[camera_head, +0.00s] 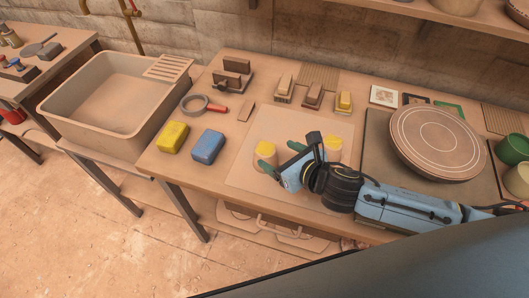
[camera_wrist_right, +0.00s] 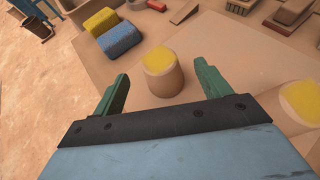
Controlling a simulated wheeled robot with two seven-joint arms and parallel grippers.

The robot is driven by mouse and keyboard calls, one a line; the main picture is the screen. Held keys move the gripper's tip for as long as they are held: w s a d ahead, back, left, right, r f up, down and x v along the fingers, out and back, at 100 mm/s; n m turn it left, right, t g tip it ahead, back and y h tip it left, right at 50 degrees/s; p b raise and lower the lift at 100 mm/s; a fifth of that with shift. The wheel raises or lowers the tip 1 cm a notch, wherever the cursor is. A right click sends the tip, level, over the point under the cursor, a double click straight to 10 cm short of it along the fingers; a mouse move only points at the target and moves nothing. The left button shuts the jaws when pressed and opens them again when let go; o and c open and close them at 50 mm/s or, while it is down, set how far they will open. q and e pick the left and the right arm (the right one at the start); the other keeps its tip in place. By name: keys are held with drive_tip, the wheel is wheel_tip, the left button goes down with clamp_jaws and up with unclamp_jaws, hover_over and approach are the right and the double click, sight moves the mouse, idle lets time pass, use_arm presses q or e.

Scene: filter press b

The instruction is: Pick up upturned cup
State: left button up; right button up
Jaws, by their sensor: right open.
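Two tan cup-like pieces with flat yellow tops stand on a pale mat (camera_head: 250,132) on the workbench. The left cup (camera_head: 266,150) is in front of my right gripper (camera_head: 283,157); in the wrist view this cup (camera_wrist_right: 162,80) stands upright between the lines of the two green fingers, a little beyond their tips. The right cup (camera_head: 334,146) is partly behind my right arm; it also shows at the right edge of the wrist view (camera_wrist_right: 298,103). Whether the yellow tops are upturned bases is hard to tell. My right gripper is open and empty. My left gripper is out of view.
A yellow sponge (camera_head: 172,137) and a blue sponge (camera_head: 208,147) lie left of the mat, with a red-handled round tool (camera_head: 197,104) behind. Several small blocks and brushes stand at the back. A round wheel (camera_head: 437,140) and green cup (camera_head: 512,150) are at right. A sink (camera_head: 110,105) is left.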

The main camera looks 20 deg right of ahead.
sight(267, 149)
drive_tip(key=shift+x, duration=0.9)
drive_tip(key=shift+w+a+f, duration=0.15)
drive_tip(key=shift+w+f, duration=0.05)
drive_tip(key=shift+w, duration=0.15)
drive_tip(key=shift+x, duration=0.95)
drive_tip(key=x, duration=0.2)
drive_tip(key=shift+w+a+f+b, duration=0.2)
drive_tip(key=shift+w+b, duration=0.05)
drive_tip(key=shift+b, duration=0.1)
drive_tip(key=shift+w+a+f, duration=0.15)
drive_tip(key=shift+w, duration=0.3)
drive_tip(key=shift+f, duration=0.1)
drive_tip(key=c, duration=1)
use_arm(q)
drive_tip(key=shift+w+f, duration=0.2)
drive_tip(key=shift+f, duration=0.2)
use_arm(e)
drive_tip(key=shift+c, duration=0.5)
